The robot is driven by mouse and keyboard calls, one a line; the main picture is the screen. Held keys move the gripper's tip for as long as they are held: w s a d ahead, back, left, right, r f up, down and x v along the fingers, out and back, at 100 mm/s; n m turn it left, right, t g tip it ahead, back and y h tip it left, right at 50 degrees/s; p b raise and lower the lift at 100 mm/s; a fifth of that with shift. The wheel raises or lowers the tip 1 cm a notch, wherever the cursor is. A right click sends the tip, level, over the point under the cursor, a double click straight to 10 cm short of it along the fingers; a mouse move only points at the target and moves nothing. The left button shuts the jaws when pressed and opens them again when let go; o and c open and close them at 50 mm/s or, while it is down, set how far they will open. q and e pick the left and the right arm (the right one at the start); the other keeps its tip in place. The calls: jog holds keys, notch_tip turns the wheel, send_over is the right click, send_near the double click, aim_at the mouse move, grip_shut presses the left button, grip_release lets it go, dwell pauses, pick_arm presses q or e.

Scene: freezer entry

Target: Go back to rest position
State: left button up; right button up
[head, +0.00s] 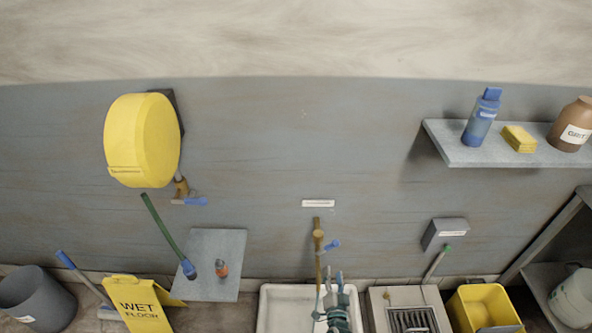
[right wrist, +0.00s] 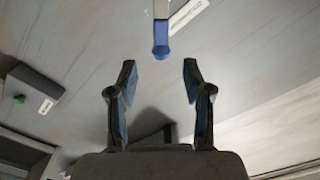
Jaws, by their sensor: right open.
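My right gripper (head: 333,287) shows at the bottom centre of the head view, in front of the white sink basin. In the right wrist view its two fingers (right wrist: 160,80) are apart with nothing between them. A blue lever handle (right wrist: 161,48) is beyond the fingertips there, apart from them. In the head view the brass tap (head: 318,240) with a blue lever (head: 331,245) stands on the wall just above my right gripper. My left gripper is not in view.
A white sink (head: 287,310) lies below the tap. A yellow hose reel (head: 143,140), a shelf (head: 480,155) with bottles, and a grey box (head: 445,233) are on the wall. A wet-floor sign (head: 137,308), a grey bin (head: 38,298) and a yellow bucket (head: 483,310) stand low down.

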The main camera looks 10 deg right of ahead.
jog(key=s+a+f+n+g+y, duration=0.35)
jog(key=s+f, duration=0.35)
jog(key=f, duration=0.3)
jog(key=s+a+f+n+g+y, duration=0.3)
jog(key=s+a+f+n+g, duration=0.15)
jog(key=s+f, duration=0.45)
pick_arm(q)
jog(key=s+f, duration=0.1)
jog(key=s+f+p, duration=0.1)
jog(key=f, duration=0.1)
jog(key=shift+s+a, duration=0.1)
pick_arm(e)
jog(key=s+d+f+n+g+h, duration=0.1)
jog(key=s+f+g, duration=0.3)
jog(key=s, duration=0.5)
jog(key=s+d+f+n+g, duration=0.2)
jog(key=s+f, duration=0.4)
jog(key=s, duration=0.4)
jog(key=shift+s+f+n+g+h, duration=0.2)
jog(key=shift+n+g+h, duration=0.15)
jog(key=shift+n+g, duration=0.6)
jog(key=shift+d, duration=0.15)
